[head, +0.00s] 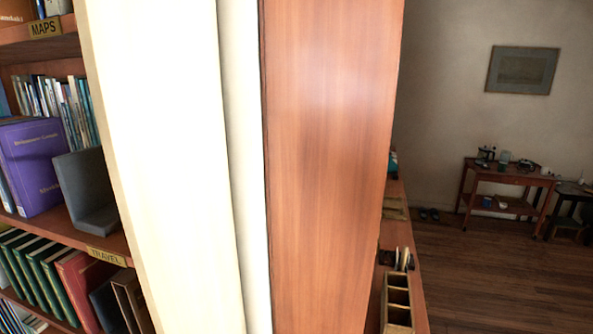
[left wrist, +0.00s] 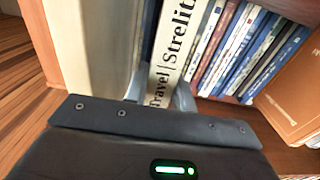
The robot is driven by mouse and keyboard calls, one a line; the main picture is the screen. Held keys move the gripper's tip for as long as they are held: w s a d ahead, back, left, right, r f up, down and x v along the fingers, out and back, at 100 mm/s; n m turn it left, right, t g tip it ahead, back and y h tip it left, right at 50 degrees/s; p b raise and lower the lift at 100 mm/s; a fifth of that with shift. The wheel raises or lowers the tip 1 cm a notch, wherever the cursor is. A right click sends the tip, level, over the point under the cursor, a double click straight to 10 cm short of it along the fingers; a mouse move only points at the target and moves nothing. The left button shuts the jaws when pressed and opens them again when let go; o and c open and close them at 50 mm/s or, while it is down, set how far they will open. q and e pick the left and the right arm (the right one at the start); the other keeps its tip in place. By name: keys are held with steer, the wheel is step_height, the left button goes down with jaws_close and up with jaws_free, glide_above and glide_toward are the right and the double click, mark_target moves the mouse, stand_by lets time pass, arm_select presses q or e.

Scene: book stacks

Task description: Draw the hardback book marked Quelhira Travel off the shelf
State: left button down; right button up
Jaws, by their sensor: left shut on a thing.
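The lower part of the spine is hidden behind my gripper, and "Quelhira" cannot be read. My left gripper (left wrist: 160,100) is shut on this book, with one grey finger on each side of the spine. Neither the gripper nor this book can be made out in the head view. My right gripper is not in view.
Several thin books (left wrist: 225,50) stand right of the held book, then an orange book (left wrist: 295,95). In the head view, pale upright surfaces (head: 160,150) and a wooden panel (head: 330,160) block the middle. A purple book (head: 35,160) and grey bookend (head: 85,190) stand above a TRAVEL label (head: 106,256).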

arm_select(q)
steer(key=shift+r, duration=0.2)
steer(key=shift+s+a+r+p, duration=0.15)
steer(key=shift+r+p, duration=0.15)
steer(key=shift+r, duration=0.25)
steer(key=shift+s, duration=0.1)
steer(key=b+v, duration=0.3)
steer(key=v, duration=1.5)
steer(key=shift+s+f+b, duration=0.15)
steer(key=shift+s+b, duration=0.15)
steer(key=shift+s, duration=0.05)
steer(key=shift+w, duration=0.2)
